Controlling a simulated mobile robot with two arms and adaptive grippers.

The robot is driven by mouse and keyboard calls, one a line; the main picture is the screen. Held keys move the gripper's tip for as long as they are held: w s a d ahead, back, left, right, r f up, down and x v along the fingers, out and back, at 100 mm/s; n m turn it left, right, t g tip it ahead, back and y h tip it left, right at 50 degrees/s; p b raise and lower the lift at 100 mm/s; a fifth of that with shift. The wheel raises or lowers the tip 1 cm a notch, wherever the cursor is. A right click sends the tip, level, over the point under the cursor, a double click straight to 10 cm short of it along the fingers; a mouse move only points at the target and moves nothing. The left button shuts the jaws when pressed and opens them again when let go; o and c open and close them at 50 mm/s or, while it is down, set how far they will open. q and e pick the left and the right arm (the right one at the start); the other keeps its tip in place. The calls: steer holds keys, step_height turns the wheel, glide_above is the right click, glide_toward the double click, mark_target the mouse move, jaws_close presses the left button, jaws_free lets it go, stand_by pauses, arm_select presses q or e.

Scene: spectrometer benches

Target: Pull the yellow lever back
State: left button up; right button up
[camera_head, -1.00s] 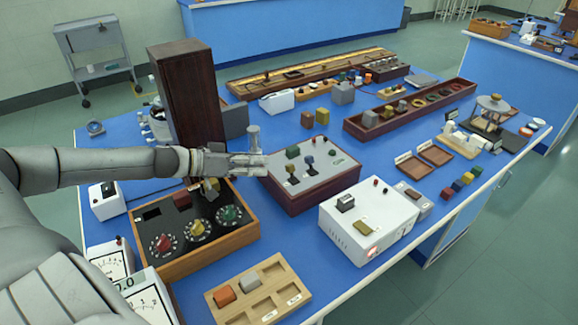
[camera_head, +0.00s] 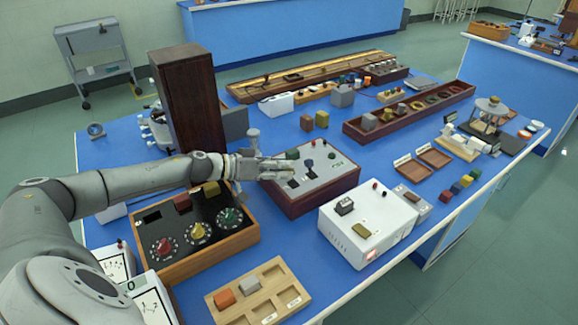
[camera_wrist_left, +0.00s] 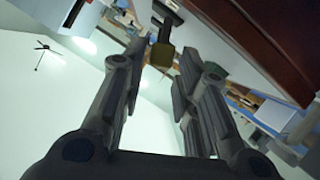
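The lever box (camera_head: 310,200) has dark red sides and a grey top with several small levers, including a blue-knobbed one (camera_head: 310,163). My left gripper (camera_head: 290,166) reaches in from the left, over the left part of this top. In the left wrist view a yellow block-shaped knob (camera_wrist_left: 161,56) on a dark stem shows between and just beyond the fingertips of my open left gripper (camera_wrist_left: 158,72). Contact with the fingers cannot be made out. In the head view I cannot see the yellow lever; the gripper covers that area. My right gripper is not in view.
A dial box (camera_head: 200,257) with a wooden front lies under my left arm. A tall dark wooden cabinet (camera_head: 187,100) stands behind the arm. A white instrument box (camera_head: 340,235) stands in front right of the lever box. A wooden tray (camera_head: 225,311) lies near the front edge.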

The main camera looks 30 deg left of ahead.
arm_select(q)
steer(key=shift+x, duration=1.45)
steer(key=shift+c, duration=0.4)
